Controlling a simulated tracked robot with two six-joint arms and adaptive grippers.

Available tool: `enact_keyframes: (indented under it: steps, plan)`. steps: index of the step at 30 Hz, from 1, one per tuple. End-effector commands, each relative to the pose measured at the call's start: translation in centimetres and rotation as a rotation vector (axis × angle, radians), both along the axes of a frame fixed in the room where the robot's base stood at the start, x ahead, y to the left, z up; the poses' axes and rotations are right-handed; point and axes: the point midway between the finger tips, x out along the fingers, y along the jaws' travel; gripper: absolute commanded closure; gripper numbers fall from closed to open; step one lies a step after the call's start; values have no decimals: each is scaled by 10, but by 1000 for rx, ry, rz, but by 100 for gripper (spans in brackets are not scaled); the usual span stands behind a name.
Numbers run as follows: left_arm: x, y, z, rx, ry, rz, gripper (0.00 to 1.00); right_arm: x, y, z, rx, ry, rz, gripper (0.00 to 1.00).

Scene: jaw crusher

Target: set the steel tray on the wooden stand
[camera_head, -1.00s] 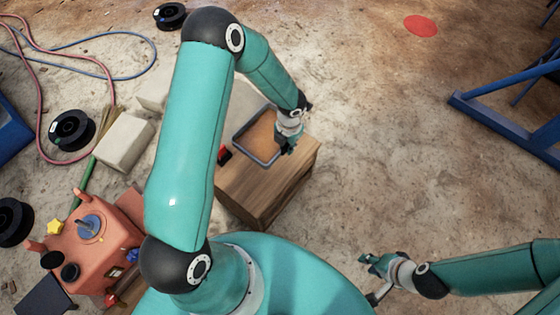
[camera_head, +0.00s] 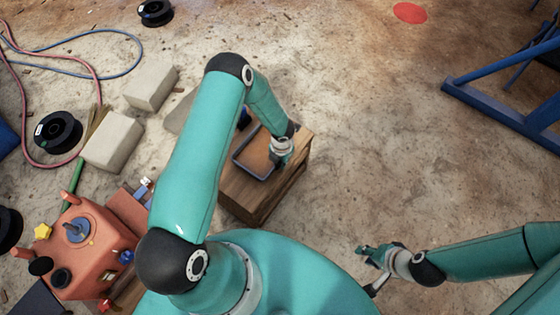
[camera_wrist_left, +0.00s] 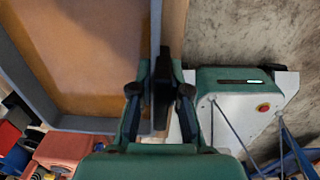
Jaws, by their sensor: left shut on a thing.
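The steel tray (camera_head: 240,165) has a grey rim and an orange-brown inside; whether that is its floor or a load I cannot tell. It is over the top of the wooden stand (camera_head: 258,202); whether it touches the wood I cannot tell. My left gripper (camera_head: 277,163) is at the tray's right side. In the left wrist view its fingers (camera_wrist_left: 160,95) are shut on the tray's rim (camera_wrist_left: 90,124). My right gripper (camera_head: 367,254) hangs low at the lower right, away from the tray; its opening is unclear.
An orange machine (camera_head: 88,245) stands at the lower left. Pale blocks (camera_head: 112,142) and a black spool (camera_head: 58,132) lie left of the stand. A blue steel frame (camera_head: 490,108) stands at the right. The floor between stand and frame is clear.

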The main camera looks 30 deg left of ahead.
Motion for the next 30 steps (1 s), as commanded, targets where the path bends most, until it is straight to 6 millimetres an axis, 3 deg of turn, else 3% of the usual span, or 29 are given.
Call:
enact_keyframes:
  steps: [3, 13, 14, 18, 30]
  plan:
    - [0, 0, -10, 1, -1, 0, 100, 0, 0, -1, 0, 0, 0, 68]
    - [1, 0, -12, 1, -1, 0, 100, 0, 0, -4, 0, 0, 0, 68]
    - [0, 0, -11, 1, -1, 0, 79, 0, 0, -3, 0, 0, 0, 68]
    - [0, 0, -11, 1, 0, -1, 59, 0, 0, -2, 0, 0, 0, 68]
    - [1, 0, -6, 1, -1, -2, 59, 0, 0, 0, 0, 0, 0, 68]
